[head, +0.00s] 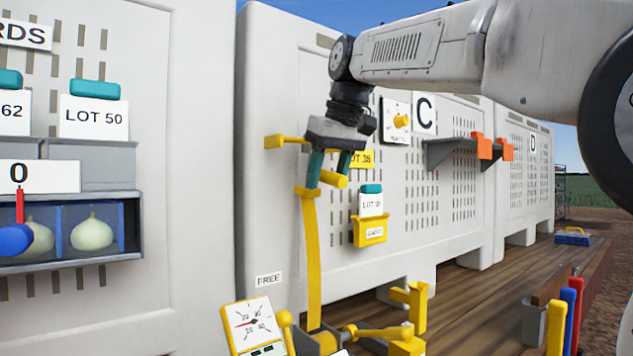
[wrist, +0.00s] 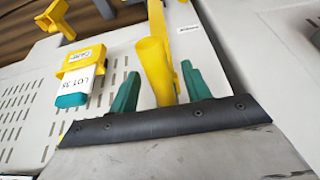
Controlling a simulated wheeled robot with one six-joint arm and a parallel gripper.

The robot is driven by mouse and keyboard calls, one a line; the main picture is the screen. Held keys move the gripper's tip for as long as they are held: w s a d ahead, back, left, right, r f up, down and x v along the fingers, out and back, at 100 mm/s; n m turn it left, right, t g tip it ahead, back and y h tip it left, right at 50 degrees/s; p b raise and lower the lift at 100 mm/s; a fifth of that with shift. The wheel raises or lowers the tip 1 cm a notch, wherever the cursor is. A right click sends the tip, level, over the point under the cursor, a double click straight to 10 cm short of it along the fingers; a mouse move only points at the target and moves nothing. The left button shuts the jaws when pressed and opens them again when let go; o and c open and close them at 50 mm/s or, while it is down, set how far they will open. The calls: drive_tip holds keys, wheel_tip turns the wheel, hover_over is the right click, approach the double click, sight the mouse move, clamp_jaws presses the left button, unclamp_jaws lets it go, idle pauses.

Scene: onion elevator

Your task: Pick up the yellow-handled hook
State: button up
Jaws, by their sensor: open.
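My gripper (head: 329,166) is open, with its teal fingers pointing down in front of the pale panel of the middle cabinet. In the wrist view its two fingers (wrist: 160,88) stand apart on either side of a yellow rounded handle (wrist: 154,68), with gaps showing. This looks like the handle of the yellow-handled hook; in the head view the handle (head: 334,180) shows just below the fingertips. A long yellow strip (head: 312,250) hangs below it; I cannot tell whether they are joined. The hook's far end is not clearly visible.
A yellow holder (head: 370,231) with a LOT 35 tag (head: 371,204) is on the panel to the right. A yellow dial gauge (head: 253,325) and yellow fittings (head: 408,305) stand below. A grey shelf with orange clips (head: 484,146) juts out farther right. Wooden decking (head: 460,285) runs alongside.

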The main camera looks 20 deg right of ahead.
clamp_jaws()
idle(0.4)
